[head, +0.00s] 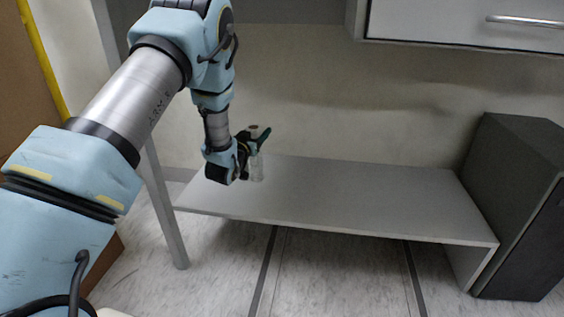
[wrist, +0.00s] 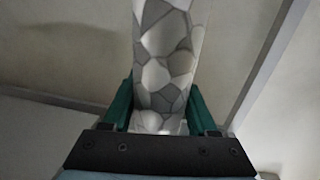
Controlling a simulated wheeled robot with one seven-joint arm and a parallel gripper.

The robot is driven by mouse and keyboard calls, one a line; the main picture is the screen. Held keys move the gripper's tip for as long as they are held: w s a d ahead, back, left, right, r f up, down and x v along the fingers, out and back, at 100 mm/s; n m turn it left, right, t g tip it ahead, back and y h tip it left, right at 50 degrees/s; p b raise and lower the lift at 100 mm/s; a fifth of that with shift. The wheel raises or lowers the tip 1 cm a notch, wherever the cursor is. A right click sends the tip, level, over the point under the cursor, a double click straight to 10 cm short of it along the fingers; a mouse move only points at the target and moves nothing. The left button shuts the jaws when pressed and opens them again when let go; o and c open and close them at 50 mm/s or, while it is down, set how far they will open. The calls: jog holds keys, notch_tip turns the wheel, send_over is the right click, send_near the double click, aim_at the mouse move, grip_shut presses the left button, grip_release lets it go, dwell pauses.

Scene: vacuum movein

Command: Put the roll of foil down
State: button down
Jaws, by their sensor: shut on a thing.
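The roll of foil (wrist: 168,60) shows large in the wrist view as an upright tube with a grey and white stone-like pattern. My gripper (wrist: 160,105) is shut on it, with a green finger on each side. In the head view, my gripper (head: 256,146) is over the left part of the low grey shelf (head: 340,195). The roll (head: 257,168) is small and pale there, partly hidden by the fingers. I cannot tell whether its lower end touches the shelf.
The shelf top is bare to the right of my gripper. A dark cabinet (head: 515,200) stands at the shelf's right end. A white drawer with a metal handle (head: 525,20) hangs above at right. A metal post (head: 165,210) stands at the shelf's left front.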

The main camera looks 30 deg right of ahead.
notch_tip(320, 180, down, 7)
jog(key=b, duration=0.2)
jog(key=shift+f, duration=0.15)
jog(key=shift+f, duration=0.15)
jog(key=shift+c, duration=0.9)
grip_release()
jog(key=p, duration=0.3)
send_near(256, 164)
jog(key=w+d, duration=0.1)
jog(key=w+r, duration=0.1)
jog(key=shift+w+d+r, duration=0.25)
jog(key=shift+w+d, duration=0.05)
jog(key=shift+d, duration=0.05)
